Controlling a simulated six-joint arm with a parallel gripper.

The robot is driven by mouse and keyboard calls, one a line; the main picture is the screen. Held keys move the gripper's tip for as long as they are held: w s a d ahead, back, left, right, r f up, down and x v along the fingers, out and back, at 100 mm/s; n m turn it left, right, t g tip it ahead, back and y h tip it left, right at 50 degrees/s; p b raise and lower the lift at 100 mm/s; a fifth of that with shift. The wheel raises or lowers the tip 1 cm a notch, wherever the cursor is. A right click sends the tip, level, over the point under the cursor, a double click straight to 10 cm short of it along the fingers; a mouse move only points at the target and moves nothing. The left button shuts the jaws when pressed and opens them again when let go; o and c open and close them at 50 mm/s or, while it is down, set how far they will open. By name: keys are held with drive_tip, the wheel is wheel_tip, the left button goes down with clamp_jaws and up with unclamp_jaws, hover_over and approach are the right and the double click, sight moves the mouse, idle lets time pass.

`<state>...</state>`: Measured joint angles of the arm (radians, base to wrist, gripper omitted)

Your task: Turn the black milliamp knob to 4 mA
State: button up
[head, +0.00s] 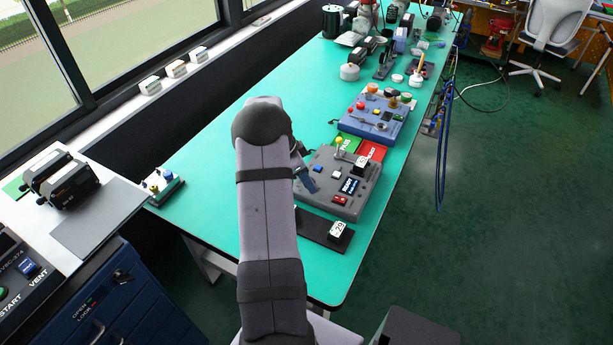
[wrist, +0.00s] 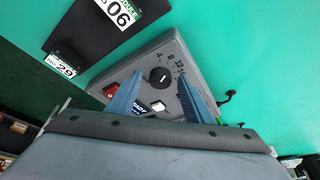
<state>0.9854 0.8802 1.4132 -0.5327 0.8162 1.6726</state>
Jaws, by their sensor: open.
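The black milliamp knob (wrist: 159,75) sits on the grey positioner box (wrist: 143,62), in the middle of the wrist view. Printed numbers, among them 4, 8 and 12, run around its upper side. A small white mark shows on the knob, but I cannot read its exact setting. My gripper (wrist: 162,79) is open, with one blue finger to each side of the knob in the picture; I see no contact.
A red switch (wrist: 110,90) and a white button (wrist: 158,107) sit near the knob. A black plate (head: 312,226) with a number tag lies in front of the box. A blue control box (head: 378,127) stands behind it.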

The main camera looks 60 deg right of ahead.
drive_tip(key=shift+f, duration=0.1)
drive_tip(key=c, duration=1.1)
drive_tip(key=shift+o, duration=0.2)
drive_tip(key=shift+b, duration=0.35)
drive_tip(key=n+b, duration=0.2)
drive_tip(key=shift+s+f+n+t+h, duration=0.1)
drive_tip(key=shift+n+t+h, duration=0.2)
drive_tip(key=shift+t, duration=0.1)
drive_tip(key=shift+s+n+t+b, duration=0.1)
drive_tip(key=shift+n+t+b, duration=0.6)
drive_tip(key=shift+n, duration=0.9)
drive_tip(key=shift+h, duration=0.3)
drive_tip(key=o, duration=1.1)
drive_tip(key=shift+c, duration=0.2)
